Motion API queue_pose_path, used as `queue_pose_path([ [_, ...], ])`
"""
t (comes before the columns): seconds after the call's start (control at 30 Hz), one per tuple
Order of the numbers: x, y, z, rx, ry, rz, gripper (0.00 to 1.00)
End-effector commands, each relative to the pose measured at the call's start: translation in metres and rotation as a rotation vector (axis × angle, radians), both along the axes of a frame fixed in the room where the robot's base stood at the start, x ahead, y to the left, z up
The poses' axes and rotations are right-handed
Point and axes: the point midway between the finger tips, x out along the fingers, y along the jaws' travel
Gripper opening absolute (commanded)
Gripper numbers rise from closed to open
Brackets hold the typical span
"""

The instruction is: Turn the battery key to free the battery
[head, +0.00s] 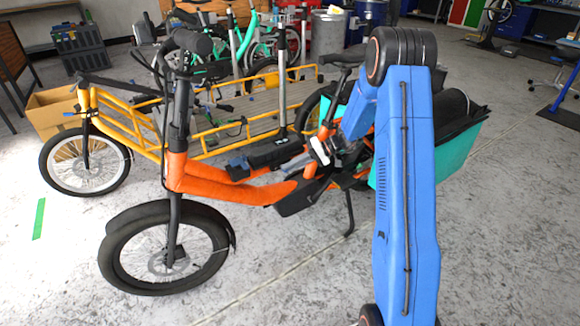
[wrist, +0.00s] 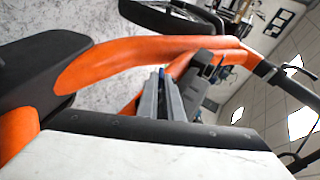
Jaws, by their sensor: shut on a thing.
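The orange cargo bike (head: 225,186) stands in front of me, its front wheel at the left. A dark block (head: 275,151), which looks like the battery, sits in the low part of its frame; a dark block also shows beside the fingers in the wrist view (wrist: 196,86). My gripper (wrist: 161,76) reaches in at the frame, its two grey fingers close together. A small blue piece, which looks like the battery key (wrist: 161,71), shows between the fingertips. They are shut on it. The key's turn angle and its lock are too small or hidden to tell.
A yellow cargo bike (head: 110,105) stands close behind the orange one. A teal box (head: 450,150) is at the rear, right of my blue arm. The orange frame tube (wrist: 150,48) passes just beyond my fingers. The floor in front is clear.

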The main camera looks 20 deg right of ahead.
Motion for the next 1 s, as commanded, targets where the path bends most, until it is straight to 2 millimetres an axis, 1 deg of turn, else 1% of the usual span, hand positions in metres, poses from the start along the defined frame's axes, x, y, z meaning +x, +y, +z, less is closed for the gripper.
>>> queue_pose_path([
  [0.03, 0.0, -0.002, -0.004, 0.044, 0.017, -0.001, 0.0],
  [0.2, 0.0, -0.003, -0.008, 0.192, 0.059, -0.001, 0.0],
  [0.5, 0.0, -0.004, -0.012, 0.395, 0.118, 0.001, 0.0],
  [0.7, 0.0, -0.004, -0.014, 0.475, 0.141, 0.001, 0.0],
  [1.0, 0.0, -0.003, -0.014, 0.517, 0.152, 0.001, 0.0],
])
